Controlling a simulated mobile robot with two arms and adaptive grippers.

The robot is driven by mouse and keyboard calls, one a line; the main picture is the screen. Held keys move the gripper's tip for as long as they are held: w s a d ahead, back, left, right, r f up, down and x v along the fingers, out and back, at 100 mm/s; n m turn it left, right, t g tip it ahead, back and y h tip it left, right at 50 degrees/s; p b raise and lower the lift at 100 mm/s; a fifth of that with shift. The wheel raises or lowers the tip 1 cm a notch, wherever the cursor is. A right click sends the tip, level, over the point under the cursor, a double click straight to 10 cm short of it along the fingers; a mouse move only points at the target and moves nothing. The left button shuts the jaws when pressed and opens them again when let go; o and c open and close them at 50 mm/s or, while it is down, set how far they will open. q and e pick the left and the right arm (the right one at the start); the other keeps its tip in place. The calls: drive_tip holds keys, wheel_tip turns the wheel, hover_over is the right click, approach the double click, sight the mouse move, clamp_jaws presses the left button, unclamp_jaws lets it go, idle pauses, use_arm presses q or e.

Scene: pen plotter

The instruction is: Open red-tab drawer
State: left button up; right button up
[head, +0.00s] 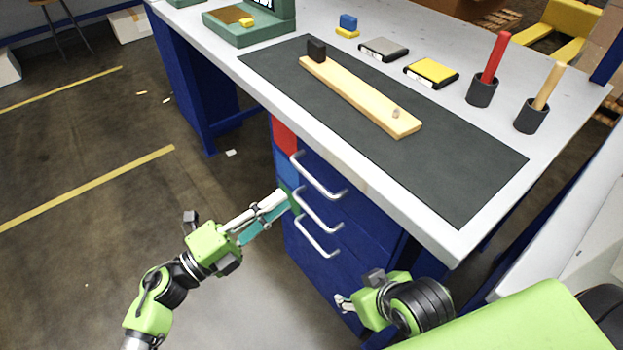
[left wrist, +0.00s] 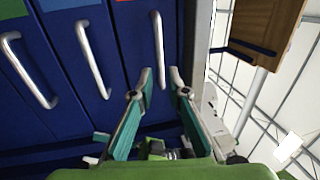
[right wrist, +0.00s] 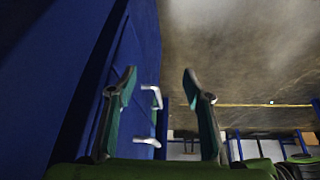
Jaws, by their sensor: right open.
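The red tab (head: 284,136) marks the top drawer of the blue cabinet under the table, and this drawer is closed. Its silver handle (head: 318,177) is the uppermost of three. In the left wrist view the red-tab drawer's handle (left wrist: 158,45) is the rightmost and lines up with the gap between my left fingertips. My left gripper (head: 284,200) is open in front of the cabinet; whether it touches the handle cannot be told. My right gripper (head: 343,302) is open and empty, low beside the cabinet; its fingers also show in the right wrist view (right wrist: 160,80).
The blue-tab (head: 287,168) and green-tab (head: 295,200) drawers below are closed, each with a silver handle. On the table (head: 200,25) lie a dark mat (head: 450,175), a wooden board (head: 355,92) and pen cups (head: 482,93).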

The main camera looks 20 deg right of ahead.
sight(311, 176)
use_arm(q)
drive_tip(key=shift+b+x, duration=0.3)
drive_tip(key=shift+x, duration=4.35)
use_arm(e)
drive_tip(key=shift+w+a+r+t+y, duration=0.1)
drive_tip(key=shift+w+a+r+t, duration=0.2)
drive_tip(key=shift+w, duration=0.35)
drive_tip(key=shift+w+a+r+t+y, duration=0.1)
drive_tip(key=shift+w+r+t, duration=0.1)
drive_tip(key=shift+w+t, duration=0.3)
drive_tip(key=shift+w+a+r+t+y, duration=0.1)
drive_tip(key=shift+w+a+r+t, duration=0.15)
drive_tip(key=shift+w, duration=0.5)
use_arm(q)
drive_tip(key=shift+f, duration=0.1)
clamp_jaws()
